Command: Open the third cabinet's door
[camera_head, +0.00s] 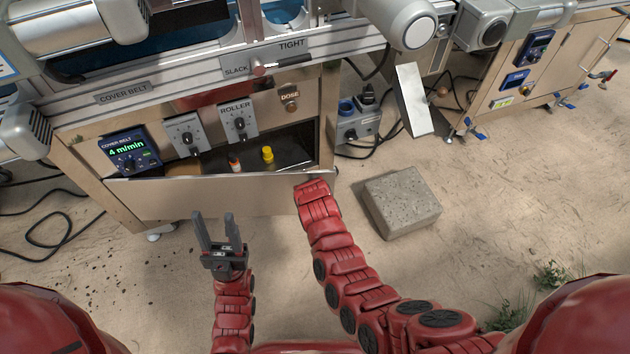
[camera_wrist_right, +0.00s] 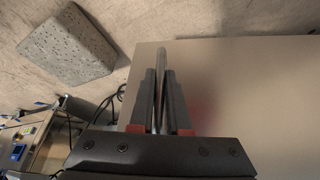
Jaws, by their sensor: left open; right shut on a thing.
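The cabinet (camera_head: 84,185) under the cover belt has its front partly open. Its beige door (camera_head: 220,197) stands across the lower front, and the dark interior shows above its top edge. My right gripper is at the door's right end, mostly hidden by my own arm in the head view. In the right wrist view the right gripper (camera_wrist_right: 160,100) is shut on a thin edge of the door, whose flat face (camera_wrist_right: 250,90) spreads to the right. My left gripper (camera_head: 215,222) is open and empty, in front of the door and apart from it.
A red-and-white item (camera_head: 235,165) and a yellow item (camera_head: 268,154) are inside the cabinet. A grey concrete block (camera_head: 402,202) lies on the floor at right, also in the wrist view (camera_wrist_right: 68,48). Another cabinet (camera_head: 545,65) stands far right. Cables lie at left.

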